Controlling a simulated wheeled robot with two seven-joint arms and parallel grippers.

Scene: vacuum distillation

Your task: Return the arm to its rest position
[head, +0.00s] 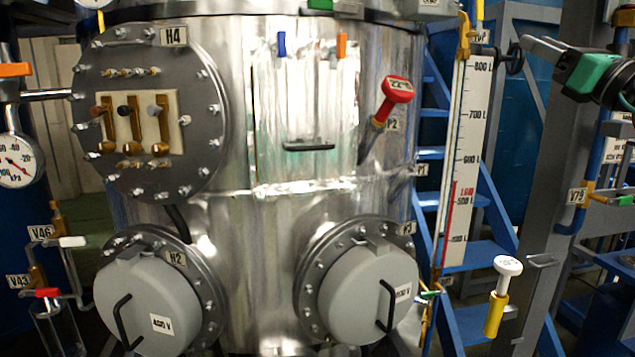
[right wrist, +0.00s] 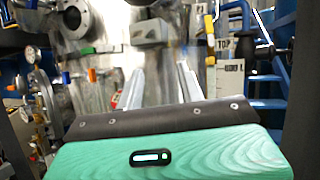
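My right gripper (head: 540,47) is at the upper right of the head view, to the right of the level gauge (head: 467,150). It has a green body and light grey fingers, and touches nothing that I can see. In the right wrist view my right gripper (right wrist: 160,88) shows two fingers standing apart with nothing between them, in front of the steel vessel. My left gripper is not in the head view.
A large steel vessel (head: 235,200) fills the middle, with flanged ports H2 (head: 145,290) and H3 (head: 360,285), panel H4 (head: 190,80) and a red-handled part (head: 397,90). Blue stairs (head: 470,255) stand behind the gauge. A grey post (head: 550,200) stands below my right gripper.

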